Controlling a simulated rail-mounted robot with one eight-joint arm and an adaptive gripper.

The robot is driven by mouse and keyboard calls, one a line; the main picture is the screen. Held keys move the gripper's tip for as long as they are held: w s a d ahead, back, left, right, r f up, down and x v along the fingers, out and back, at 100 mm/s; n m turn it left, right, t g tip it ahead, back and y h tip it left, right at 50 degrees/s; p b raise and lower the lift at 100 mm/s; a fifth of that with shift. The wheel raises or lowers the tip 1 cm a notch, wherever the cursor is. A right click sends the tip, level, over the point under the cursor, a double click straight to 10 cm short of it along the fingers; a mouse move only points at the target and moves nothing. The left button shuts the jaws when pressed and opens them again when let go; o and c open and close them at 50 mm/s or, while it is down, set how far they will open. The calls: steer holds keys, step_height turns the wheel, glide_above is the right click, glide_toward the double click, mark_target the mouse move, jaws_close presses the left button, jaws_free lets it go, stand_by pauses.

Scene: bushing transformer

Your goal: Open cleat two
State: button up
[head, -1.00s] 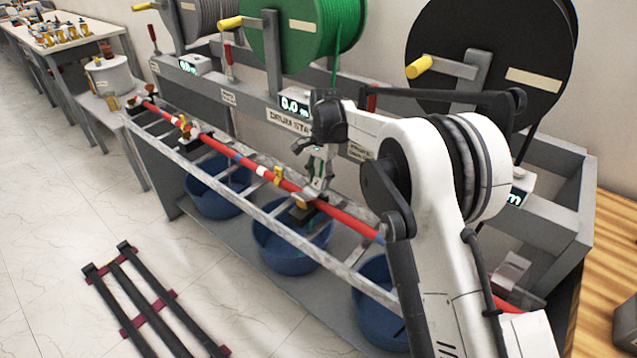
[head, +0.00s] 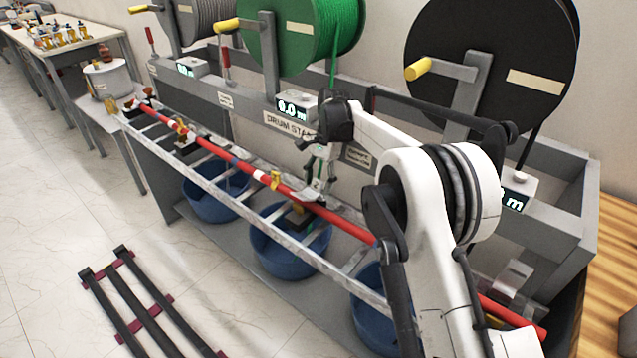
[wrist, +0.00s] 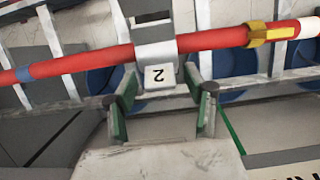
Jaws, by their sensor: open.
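Cleat two (wrist: 158,74) is a grey metal clamp with a "2" on its front plate, shown upside down in the wrist view. It lies across the red cable (wrist: 90,62) and covers a short stretch of it. In the head view the cable (head: 345,227) runs along the ladder rack, and the cleat (head: 308,197) is partly hidden below my gripper. My gripper (wrist: 162,96) is open and empty, its green-padded fingers one on each side of the cleat's labelled plate. I cannot tell whether they touch it. The gripper (head: 318,180) also shows in the head view.
A yellow band (wrist: 265,33) sits on the cable beside the cleat. The ladder rack (head: 230,184) has blue tubs (head: 285,255) below. The drum stand with its green drum (head: 300,35) and black drum (head: 490,60) stands behind.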

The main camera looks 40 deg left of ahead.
steer(key=shift+r, duration=0.1)
steer(key=v, duration=1.1)
steer(key=shift+r, duration=0.4)
steer(key=shift+w, duration=0.1)
steer(key=shift+c, duration=0.2)
